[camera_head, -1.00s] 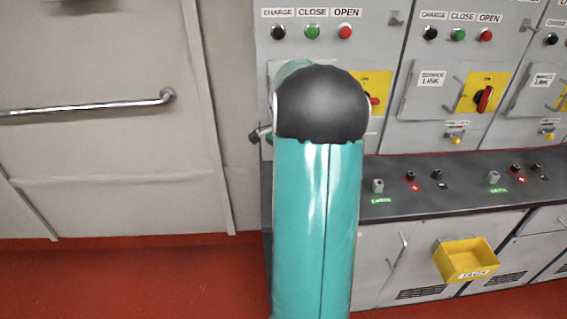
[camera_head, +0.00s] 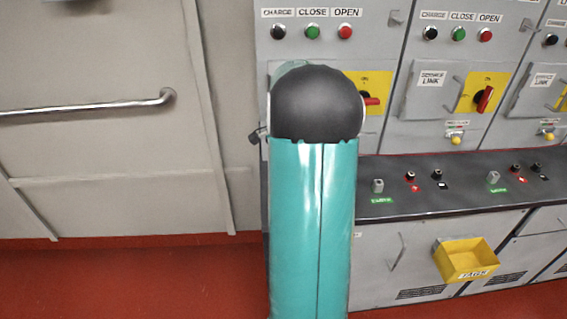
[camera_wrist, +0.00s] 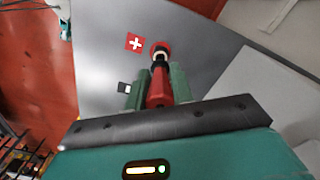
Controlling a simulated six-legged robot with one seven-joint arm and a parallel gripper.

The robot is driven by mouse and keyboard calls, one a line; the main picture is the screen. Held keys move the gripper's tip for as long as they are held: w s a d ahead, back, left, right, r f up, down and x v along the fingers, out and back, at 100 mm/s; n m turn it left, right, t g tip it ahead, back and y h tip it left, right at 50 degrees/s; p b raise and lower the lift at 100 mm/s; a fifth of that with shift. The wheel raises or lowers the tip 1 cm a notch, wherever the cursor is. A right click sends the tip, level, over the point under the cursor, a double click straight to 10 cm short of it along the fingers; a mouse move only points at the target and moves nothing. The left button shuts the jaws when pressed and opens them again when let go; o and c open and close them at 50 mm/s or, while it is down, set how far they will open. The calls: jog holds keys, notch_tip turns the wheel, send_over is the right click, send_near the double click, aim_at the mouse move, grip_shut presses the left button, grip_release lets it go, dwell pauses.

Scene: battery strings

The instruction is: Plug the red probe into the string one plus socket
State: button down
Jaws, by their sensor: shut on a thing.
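In the wrist view, my gripper (camera_wrist: 157,90) is shut on the red probe (camera_wrist: 157,92), its two green fingers on either side of the probe. The probe's dark front end points at a red-ringed socket (camera_wrist: 161,46) beside a red plus label (camera_wrist: 134,43). The tip overlaps the socket in this view; I cannot tell whether it is in, touching or just in front. In the head view my arm hides my gripper, the probe and this socket. No string number can be read near the socket.
A black and white minus label (camera_wrist: 124,88) lies left of my fingers. In the head view, other sockets with a plus label (camera_head: 411,188) sit on the dark ledge (camera_head: 450,206) to the right. A yellow bin (camera_head: 467,260) hangs below the ledge. A handrail (camera_head: 90,106) runs at left.

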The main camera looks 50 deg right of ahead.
jog(key=shift+f, duration=1.6)
jog(key=c, duration=1.1)
grip_release()
notch_tip(320, 180, up, 14)
jog(key=shift+f, duration=0.2)
jog(key=shift+r, duration=0.1)
